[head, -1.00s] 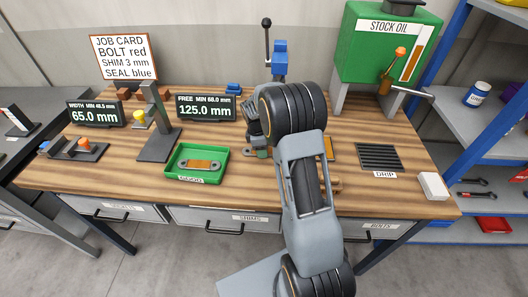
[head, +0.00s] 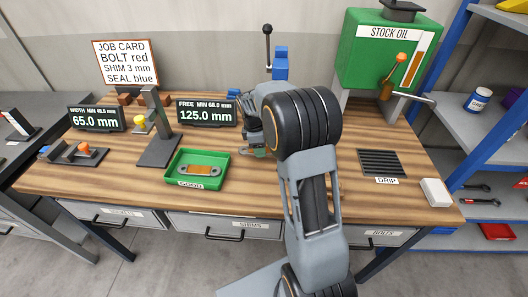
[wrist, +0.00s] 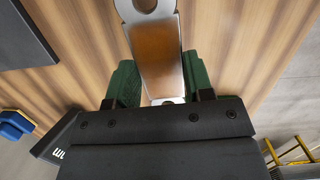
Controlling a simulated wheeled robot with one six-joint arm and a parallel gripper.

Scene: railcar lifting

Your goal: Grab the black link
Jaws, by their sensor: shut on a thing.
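My gripper (wrist: 160,66) shows in the wrist view with its two green fingers on either side of a link (wrist: 158,45). The link has an orange-brown middle and grey ends, with a round hole in its far end. The fingers are shut on its long sides, and its near end is partly hidden by my gripper. A similar orange link (head: 200,170) with grey ends lies in the green GOOD tray (head: 172,181). I see no clearly black link.
A dark gauge stand (head: 160,150) stands left of my gripper, and a display reading 125.0 mm (head: 207,112) is behind. The black DRIP grate (head: 382,162) and a white block (head: 436,192) lie to the right. The bench front is mostly clear.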

